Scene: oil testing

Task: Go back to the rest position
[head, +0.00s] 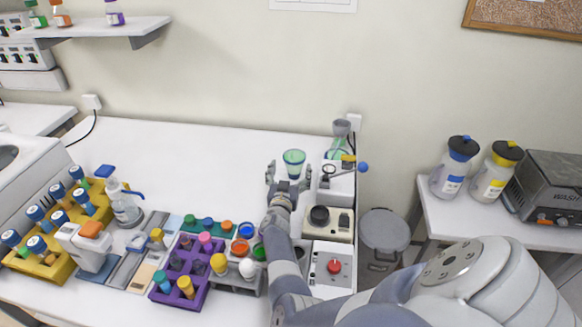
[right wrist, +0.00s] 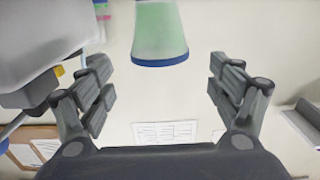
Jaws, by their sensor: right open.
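My right gripper (head: 289,175) is open at the back right of the white table, with its fingers spread. A green cup (head: 294,165) with a blue-and-white rim stands just beyond it, and appears close to the fingers. In the right wrist view the cup (right wrist: 160,28) shows at the top, in the gap between the two open fingers (right wrist: 165,85), with its blue rim toward the picture's bottom. No finger touches it there. My left gripper is not in view.
Right of the gripper stand a device with a black knob (head: 319,215) and a box with a red button (head: 334,266). The back middle of the table is clear.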

